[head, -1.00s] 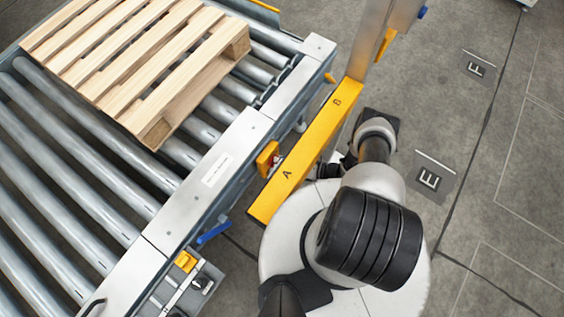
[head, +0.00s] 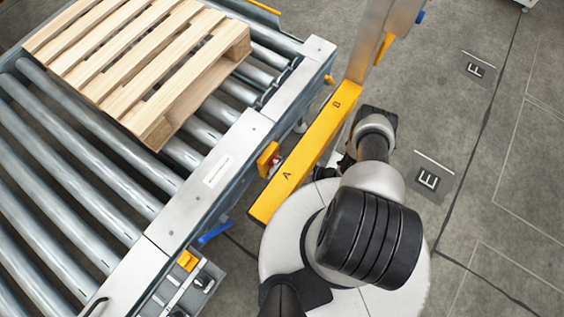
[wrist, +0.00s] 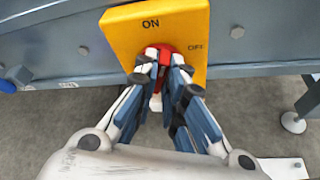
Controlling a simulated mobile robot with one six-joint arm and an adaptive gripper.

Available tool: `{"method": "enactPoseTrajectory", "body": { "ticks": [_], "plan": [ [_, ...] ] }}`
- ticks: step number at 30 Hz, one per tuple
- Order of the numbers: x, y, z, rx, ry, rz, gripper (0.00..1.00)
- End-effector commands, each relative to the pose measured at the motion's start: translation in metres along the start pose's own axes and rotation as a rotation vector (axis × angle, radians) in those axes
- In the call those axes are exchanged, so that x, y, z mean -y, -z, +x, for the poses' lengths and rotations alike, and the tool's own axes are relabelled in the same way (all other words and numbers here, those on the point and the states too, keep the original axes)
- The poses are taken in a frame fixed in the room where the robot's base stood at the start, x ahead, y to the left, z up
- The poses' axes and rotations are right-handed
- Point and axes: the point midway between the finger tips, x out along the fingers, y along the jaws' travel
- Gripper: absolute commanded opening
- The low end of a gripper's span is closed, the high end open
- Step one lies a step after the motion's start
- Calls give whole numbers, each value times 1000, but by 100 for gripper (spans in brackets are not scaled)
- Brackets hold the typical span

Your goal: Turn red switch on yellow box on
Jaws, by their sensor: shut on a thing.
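The yellow box (wrist: 186,22) fills the top middle of the wrist view, with "ON" printed at its top and lettering that looks like "OFF" at its right. The red switch (wrist: 166,48) is on its face. My gripper (wrist: 165,60) is shut on the red switch, with a finger on either side. The fingers cover most of the switch, so its exact angle is hard to tell. My gripper is mostly hidden there behind the yellow beam.
A yellow beam (head: 310,148) marked A and B stands close to the box. The roller conveyor (head: 65,165) carries a wooden pallet (head: 150,60). A blue handle (head: 214,232) and a control panel (head: 190,285) lie nearer. The floor at right is clear.

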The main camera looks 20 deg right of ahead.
Motion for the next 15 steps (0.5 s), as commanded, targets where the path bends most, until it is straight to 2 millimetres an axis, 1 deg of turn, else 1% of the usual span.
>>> {"method": "enactPoseTrajectory", "body": {
  "ticks": [9,15],
  "plan": [
    [-4,1,0,-2,94,-229,0],
    [-5,1,1,0,135,-330,0]
  ]
}}
